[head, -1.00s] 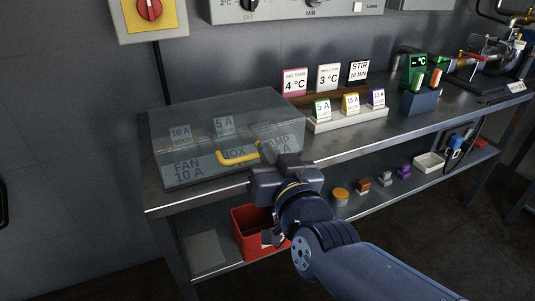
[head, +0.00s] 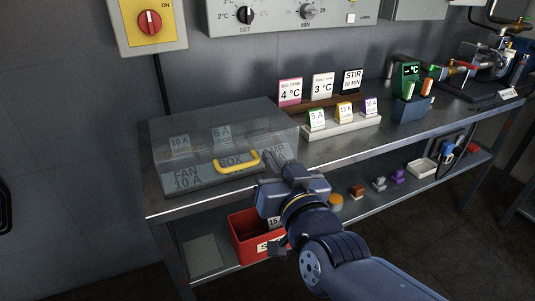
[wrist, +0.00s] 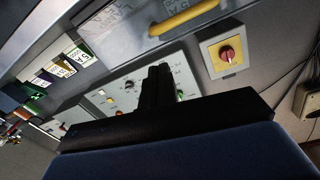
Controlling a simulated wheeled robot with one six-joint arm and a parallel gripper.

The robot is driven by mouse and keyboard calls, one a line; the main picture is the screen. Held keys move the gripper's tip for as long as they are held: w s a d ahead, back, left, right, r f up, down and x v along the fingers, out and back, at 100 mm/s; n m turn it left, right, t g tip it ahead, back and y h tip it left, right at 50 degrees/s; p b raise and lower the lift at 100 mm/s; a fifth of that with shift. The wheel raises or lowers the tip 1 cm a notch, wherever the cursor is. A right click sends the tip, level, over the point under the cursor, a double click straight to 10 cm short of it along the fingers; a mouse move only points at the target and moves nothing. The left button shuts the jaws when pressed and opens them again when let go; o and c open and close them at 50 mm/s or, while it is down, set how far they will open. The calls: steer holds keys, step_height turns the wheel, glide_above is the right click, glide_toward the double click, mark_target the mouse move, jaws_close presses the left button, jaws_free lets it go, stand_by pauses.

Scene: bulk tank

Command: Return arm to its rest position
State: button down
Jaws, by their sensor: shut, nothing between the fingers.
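My arm reaches in from the lower right in the head view. My gripper (head: 277,160) is shut and empty, just in front of the right end of the clear box lid. It also shows as dark closed fingers in the wrist view (wrist: 155,88). The clear box (head: 225,145) with a yellow handle (head: 237,162) stands on the bench, its lid down. The fingers look apart from the handle. The handle also shows at the top of the wrist view (wrist: 184,17).
The metal bench (head: 350,150) carries label cards (head: 321,86) and a green display unit (head: 407,80). A red bin (head: 247,238) and several small parts sit on the lower shelf. A yellow switch box (head: 149,22) hangs on the wall. The floor at lower left is clear.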

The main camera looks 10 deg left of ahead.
steer(key=s+d+f+p, duration=0.1)
steer(key=s+d+f, duration=0.2)
steer(key=s, duration=0.2)
steer(key=shift+d, duration=0.15)
steer(key=r+b+x, duration=0.1)
steer(key=b+x, duration=0.2)
steer(key=x, duration=0.6)
steer(key=shift+s+a, duration=0.15)
steer(key=shift+a, duration=0.15)
stand_by(0.5)
